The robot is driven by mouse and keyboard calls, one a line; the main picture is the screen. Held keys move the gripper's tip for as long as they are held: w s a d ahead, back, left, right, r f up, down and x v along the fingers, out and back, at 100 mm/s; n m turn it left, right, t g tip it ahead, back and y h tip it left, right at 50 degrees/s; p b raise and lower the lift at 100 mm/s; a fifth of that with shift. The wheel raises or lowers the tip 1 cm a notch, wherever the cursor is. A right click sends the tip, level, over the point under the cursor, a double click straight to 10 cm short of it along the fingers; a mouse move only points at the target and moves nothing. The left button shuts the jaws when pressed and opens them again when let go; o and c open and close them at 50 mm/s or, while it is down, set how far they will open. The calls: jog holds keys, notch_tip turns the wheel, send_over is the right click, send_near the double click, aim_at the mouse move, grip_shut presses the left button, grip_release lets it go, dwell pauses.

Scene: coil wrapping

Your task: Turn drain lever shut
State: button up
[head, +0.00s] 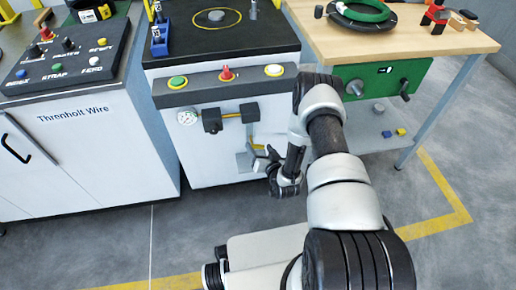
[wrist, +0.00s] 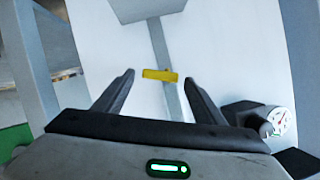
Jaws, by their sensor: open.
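The drain lever is a short yellow bar. In the wrist view the yellow lever (wrist: 160,75) lies crosswise on a grey vertical pipe (wrist: 163,45), on the white cabinet front. It appears between my fingertips, slightly beyond them; no contact shows. In the head view a small yellow bit of the lever (head: 258,147) shows beside my gripper (head: 263,158), low on the middle cabinet's front. My gripper (wrist: 161,76) is open, with one finger to each side of the lever and nothing held. My arm and hand partly hide the lever in the head view.
A pressure gauge (head: 187,117) and black fittings (head: 212,121) are on the same cabinet front; the gauge (wrist: 278,122) is right of my gripper in the wrist view. A workbench (head: 400,45) stands at right.

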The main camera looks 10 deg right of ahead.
jog(key=shift+x, duration=1.4)
jog(key=c, duration=1.1)
jog(key=shift+o, duration=0.2)
jog(key=shift+a+r+n+h, duration=0.15)
jog(key=shift+r+n+h, duration=0.3)
jog(key=shift+n, duration=0.35)
jog(key=shift+n+h, duration=0.65)
jog(key=shift+n, duration=0.15)
jog(key=shift+s, duration=0.1)
jog(key=o, duration=1.1)
jog(key=shift+c, duration=0.2)
